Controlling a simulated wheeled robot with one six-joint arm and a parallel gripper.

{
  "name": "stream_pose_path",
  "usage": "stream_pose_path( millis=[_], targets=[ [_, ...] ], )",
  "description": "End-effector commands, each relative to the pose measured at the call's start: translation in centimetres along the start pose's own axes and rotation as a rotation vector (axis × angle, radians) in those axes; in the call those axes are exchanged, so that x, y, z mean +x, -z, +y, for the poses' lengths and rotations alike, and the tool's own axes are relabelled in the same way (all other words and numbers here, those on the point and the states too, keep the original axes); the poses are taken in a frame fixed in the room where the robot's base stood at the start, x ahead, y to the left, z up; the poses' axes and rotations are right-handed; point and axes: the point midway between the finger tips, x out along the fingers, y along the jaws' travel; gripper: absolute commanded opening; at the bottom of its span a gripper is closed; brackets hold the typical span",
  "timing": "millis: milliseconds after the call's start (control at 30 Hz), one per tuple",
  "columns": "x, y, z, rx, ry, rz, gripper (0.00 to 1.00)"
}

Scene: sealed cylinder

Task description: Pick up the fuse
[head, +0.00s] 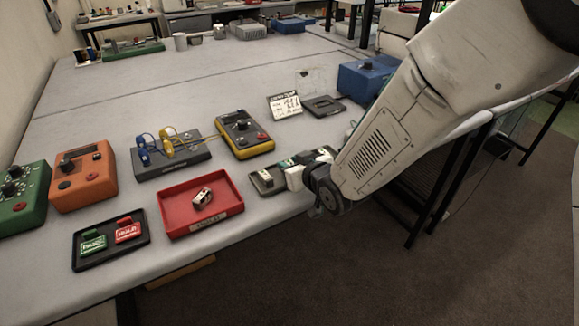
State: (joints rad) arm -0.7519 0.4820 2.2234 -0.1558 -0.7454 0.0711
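A small pale cylindrical piece with dark parts (202,198), which may be the fuse, lies in the red tray (222,212). Another small light block (267,179) sits at the left end of a dark greenish holder (258,188), beside my arm's end; I cannot tell which of the two is the fuse. My arm comes in from the upper right. Its end is low over the right part of that holder, to the right of the red tray. The fingers of my gripper are not clearly made out, and the arm hides much of the holder.
A black tray (110,254) with a green and a red block lies left of the red tray. Orange (84,176), yellow (244,134) and blue (362,80) instrument boxes, a wired grey block (172,160) and a small sign (285,106) stand around. The table's far middle is clear.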

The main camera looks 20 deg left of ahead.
Motion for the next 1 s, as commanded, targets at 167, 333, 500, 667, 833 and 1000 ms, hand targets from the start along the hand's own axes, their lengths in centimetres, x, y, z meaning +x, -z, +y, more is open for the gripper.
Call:
stream_pose_path(
  millis=[167, 333, 500, 667, 833, 1000],
  targets=[
    [0.7, 0.0, 0.0, 0.0, 0.0, 0.0, 0.3],
    [0.7, 0.0, 0.0, 0.0, 0.0, 0.0, 0.19],
    [0.6, 0.0, 0.0, 0.0, 0.0, 0.0, 0.0],
    [0.6, 0.0, 0.0, 0.0, 0.0, 0.0, 0.0],
    [0.5, 0.5, 0.0, 0.0, 0.0, 0.002, 0.0],
    [-0.2, 2.0, 0.1, -0.001, -0.001, 0.004, 0.0]
  ],
)
